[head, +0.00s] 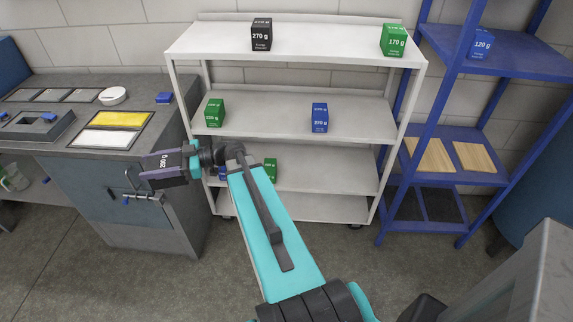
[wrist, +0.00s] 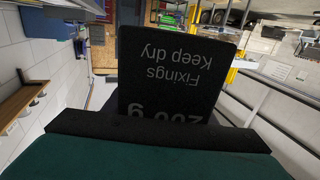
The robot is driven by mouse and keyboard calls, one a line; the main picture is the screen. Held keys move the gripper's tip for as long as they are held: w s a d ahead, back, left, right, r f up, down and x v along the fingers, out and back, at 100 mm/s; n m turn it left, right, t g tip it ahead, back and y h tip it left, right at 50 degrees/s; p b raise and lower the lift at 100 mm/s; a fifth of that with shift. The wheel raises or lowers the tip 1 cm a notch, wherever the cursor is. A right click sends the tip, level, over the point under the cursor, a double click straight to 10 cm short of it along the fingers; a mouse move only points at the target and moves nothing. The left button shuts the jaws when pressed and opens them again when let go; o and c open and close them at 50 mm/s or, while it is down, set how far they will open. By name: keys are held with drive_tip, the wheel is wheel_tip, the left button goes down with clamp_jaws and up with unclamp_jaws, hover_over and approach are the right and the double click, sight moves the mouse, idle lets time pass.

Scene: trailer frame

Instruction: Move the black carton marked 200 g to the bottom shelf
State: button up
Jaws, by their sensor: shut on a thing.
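The black carton marked 200 g (head: 164,161) is between the fingers of my gripper (head: 168,167), left of the white rack and in front of the grey workbench. My gripper is shut on it and holds it sideways in the air. In the wrist view the carton (wrist: 175,75) shows its dark face with "Fixings Keep dry" and "200 g" upside down. The bottom shelf (head: 325,207) of the white rack is low, near the floor. Its visible right part is bare; my arm hides some of its left part.
Two smaller cartons sit on the third level, beside my arm. A blue rack (head: 470,140) stands at right.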

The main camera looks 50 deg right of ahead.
drive_tip(key=shift+a, duration=0.1)
drive_tip(key=shift+w+d+f+t+b, duration=0.25)
drive_tip(key=shift+d+t+b, duration=0.1)
drive_tip(key=shift+b, duration=0.1)
drive_tip(key=d+f+m+t+h+b, duration=0.2)
drive_tip(key=d+f+m+h+b, duration=0.3)
drive_tip(key=d, duration=0.6)
drive_tip(key=d+f+m+t+h+b, duration=0.2)
drive_tip(key=d+f+m+h+b, duration=0.35)
drive_tip(key=d, duration=0.55)
drive_tip(key=d+f+m+t+h+b, duration=0.2)
drive_tip(key=d+f+m+h+b, duration=0.15)
drive_tip(key=d+h+b, duration=0.65)
drive_tip(key=s+d+f+m+g+h+b, duration=0.3)
drive_tip(key=s+d+f, duration=0.6)
drive_tip(key=d+f, duration=0.3)
drive_tip(key=s+d+f+m+g+h+b, duration=0.4)
drive_tip(key=s+d+f, duration=0.5)
drive_tip(key=f, duration=0.7)
drive_tip(key=d+h+b, duration=0.2)
drive_tip(key=d+b, duration=0.1)
drive_tip(key=shift+d+m+b, duration=0.15)
drive_tip(key=shift+m+b, duration=0.2)
drive_tip(key=shift+m, duration=0.05)
drive_tip(key=shift+d+g, duration=0.1)
drive_tip(key=shift+g, duration=0.15)
